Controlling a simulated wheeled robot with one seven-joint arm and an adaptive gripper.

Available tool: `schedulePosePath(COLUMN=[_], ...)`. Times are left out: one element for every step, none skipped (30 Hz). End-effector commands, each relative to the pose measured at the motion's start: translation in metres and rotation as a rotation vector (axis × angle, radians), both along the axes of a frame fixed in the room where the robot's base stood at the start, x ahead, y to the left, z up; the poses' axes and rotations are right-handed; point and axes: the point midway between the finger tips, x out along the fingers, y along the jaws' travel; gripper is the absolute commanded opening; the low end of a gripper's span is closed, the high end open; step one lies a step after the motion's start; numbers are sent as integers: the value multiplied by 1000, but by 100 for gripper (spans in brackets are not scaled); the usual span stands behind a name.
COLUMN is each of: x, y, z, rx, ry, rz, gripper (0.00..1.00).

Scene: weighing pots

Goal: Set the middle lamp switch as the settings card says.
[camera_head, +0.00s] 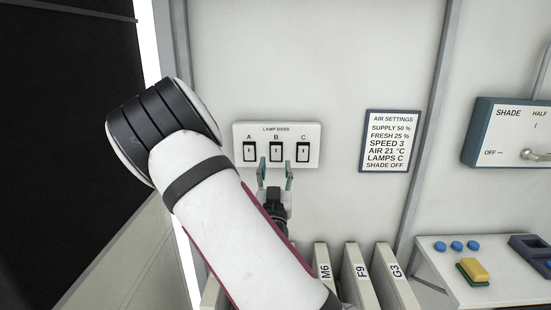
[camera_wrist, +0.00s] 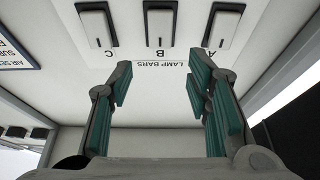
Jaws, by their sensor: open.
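The lamp switch plate (camera_head: 312,140) is on the wall, labelled LAMP BARS, with switches A, B and C in a row. The middle switch B (camera_head: 276,152) is a white rocker in a dark frame; it also shows upside down in the wrist view (camera_wrist: 158,27). I cannot tell clearly which way it is pressed. The settings card (camera_head: 391,141) on the wall reads LAMPS C. My gripper (camera_head: 275,172) is open and empty just below switch B. In the wrist view my gripper (camera_wrist: 159,82) has its fingers spread either side of B's line, apart from the switch.
Switch A (camera_head: 250,151) and switch C (camera_head: 303,151) sit close on either side of B. A shade control box (camera_head: 483,140) is at the right. Binders (camera_head: 359,280) stand below, beside a white console (camera_head: 445,270) with blue buttons. The wall between plate and card is clear.

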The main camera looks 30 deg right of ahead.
Motion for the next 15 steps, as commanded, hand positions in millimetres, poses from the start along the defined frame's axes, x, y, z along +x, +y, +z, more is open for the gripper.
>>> schedulePosePath(x=[-8, -12, -18, -21, -25, -29, -31, -34, -37, -39, -40, -41, -41, -42, -42], y=[6, 9, 13, 15, 17, 20, 22, 23, 25, 26, 27, 28, 29, 29, 29], z=[-6, -8, -10, -12, -14, -16, -18, -19, -20, -21, -21, -22, -22, -22, -22], rx=[2, 2, 0, 0, 1, 1, 1, 1, 0, 0, 0, 0, 0, 0, 0], ry=[5, 4, 3, 3, 4, 3, 3, 3, 2, 1, 1, 1, 1, 1, 0], rz=[2, 2, 1, 1, 1, 1, 1, 1, 0, 1, 1, 1, 1, 1, 1], gripper=[45, 45, 45, 45, 45, 45, 45, 45, 45, 45, 45, 45, 45, 45, 45])
